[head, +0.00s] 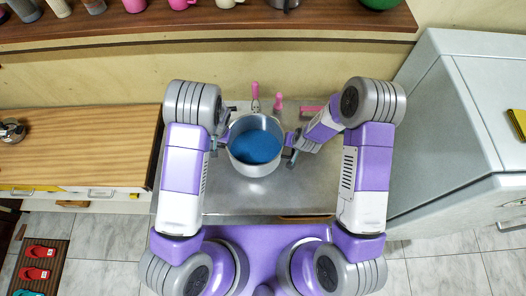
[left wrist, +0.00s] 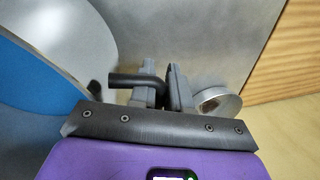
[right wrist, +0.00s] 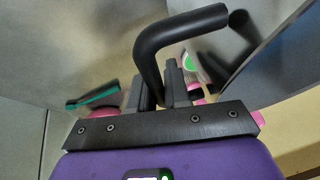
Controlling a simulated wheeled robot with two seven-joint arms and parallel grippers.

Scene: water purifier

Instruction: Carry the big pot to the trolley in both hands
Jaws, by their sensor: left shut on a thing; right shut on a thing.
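The big pot (head: 262,169) is a silver metal pot with blue inside, upright over the steel counter (head: 270,202) in the head view. Whether it touches the counter is not clear. My left gripper (head: 225,140) is at its left side, shut on a black handle (left wrist: 130,80); the gripper's fingers (left wrist: 163,88) show in the left wrist view. My right gripper (head: 290,142) is at the right side, shut on the other black handle (right wrist: 165,40); its fingers (right wrist: 168,88) show in the right wrist view. I cannot identify a trolley in these views.
Pink-handled items (head: 255,90) stand behind the pot. A wooden worktop (head: 75,145) is on the left and a pale grey cabinet (head: 440,135) on the right. A shelf (head: 210,22) with cups runs along the back. Red slippers (head: 38,263) lie on a mat at lower left.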

